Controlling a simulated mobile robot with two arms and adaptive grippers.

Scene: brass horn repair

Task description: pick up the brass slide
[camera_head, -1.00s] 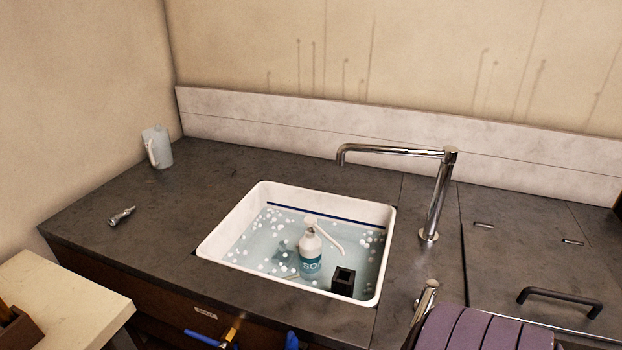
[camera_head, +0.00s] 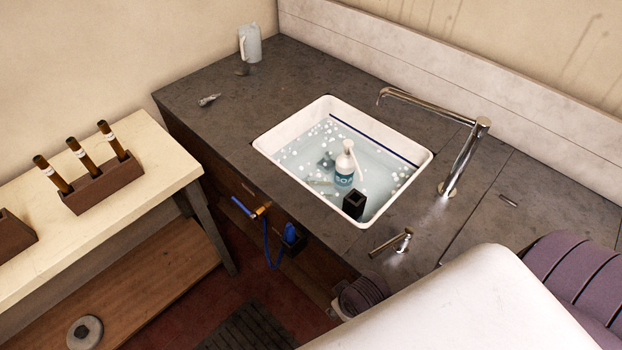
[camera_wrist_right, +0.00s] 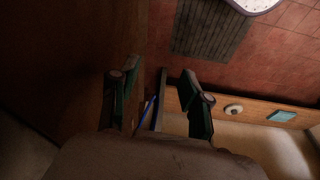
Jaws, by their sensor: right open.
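I cannot make out a brass slide for certain in either view. A small grey metallic piece (camera_head: 208,100) lies on the dark counter left of the sink. Small pale pieces (camera_head: 322,181) lie in the sink's water, too blurred to name. My right gripper (camera_wrist_right: 157,100) shows in the right wrist view, with its two dark green fingers apart and nothing between them. A brown panel is beside it and the red floor beyond. My left gripper is in neither view.
The white sink (camera_head: 285,130) holds water, foam, a soap bottle (camera_head: 344,174) and a black box (camera_head: 353,204). A chrome tap (camera_head: 462,160) stands right of it. A jug (camera_head: 250,43) stands at the back. A cream bench (camera_head: 120,218) at left bears brown racks (camera_head: 103,186).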

